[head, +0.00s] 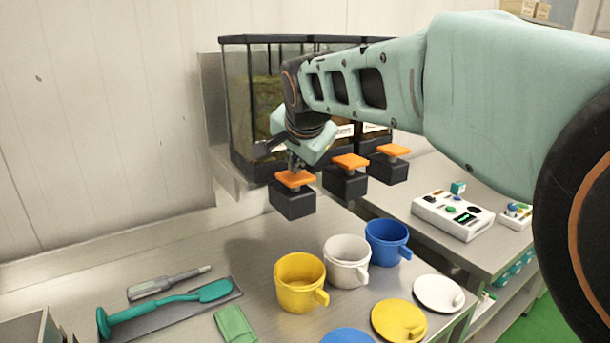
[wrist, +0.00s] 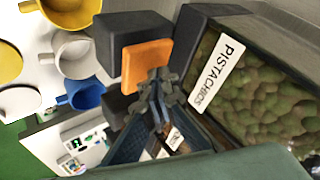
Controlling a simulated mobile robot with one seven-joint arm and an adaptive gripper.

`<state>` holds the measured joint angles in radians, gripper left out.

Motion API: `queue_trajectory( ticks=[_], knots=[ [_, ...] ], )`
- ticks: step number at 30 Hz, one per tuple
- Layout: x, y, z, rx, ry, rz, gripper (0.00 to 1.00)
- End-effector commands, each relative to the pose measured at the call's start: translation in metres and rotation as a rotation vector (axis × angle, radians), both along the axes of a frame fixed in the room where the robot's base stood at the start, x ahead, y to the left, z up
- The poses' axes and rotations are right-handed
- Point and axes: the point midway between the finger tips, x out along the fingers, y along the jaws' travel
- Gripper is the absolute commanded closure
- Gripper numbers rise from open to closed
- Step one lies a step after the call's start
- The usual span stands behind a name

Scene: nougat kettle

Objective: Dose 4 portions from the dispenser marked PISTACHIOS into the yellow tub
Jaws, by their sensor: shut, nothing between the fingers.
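The dispenser marked PISTACHIOS (wrist: 262,85) fills the right of the wrist view, with green nuts behind its clear wall. Its label (wrist: 217,73) is readable there. Its orange press plate (wrist: 145,66) sits on a dark block (wrist: 128,36). In the head view this is the leftmost orange plate (head: 295,179) and block (head: 293,202). My gripper (head: 293,165) is shut and empty, its tips at that plate; in the wrist view the fingertips (wrist: 158,82) overlap the plate's edge. Whether they touch it is unclear. The yellow tub (head: 300,284) stands upright on the bench, in front of the block; its contents cannot be made out.
Two more orange plates (head: 350,162) and (head: 393,150) stand to the right. A white tub (head: 346,262) and a blue tub (head: 387,243) stand beside the yellow one. Several lids, a green cloth (head: 235,326) and a tool tray (head: 175,314) lie nearby. A white control box (head: 452,213) is at right.

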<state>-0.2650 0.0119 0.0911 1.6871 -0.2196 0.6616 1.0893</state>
Motion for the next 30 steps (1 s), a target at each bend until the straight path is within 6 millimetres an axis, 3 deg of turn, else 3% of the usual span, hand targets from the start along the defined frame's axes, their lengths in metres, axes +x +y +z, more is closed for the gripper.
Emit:
queue_trajectory(
  ticks=[30],
  knots=[
    [-0.001, 0.0, -0.016, -0.001, 0.006, 0.0, 1.0]
  ],
)
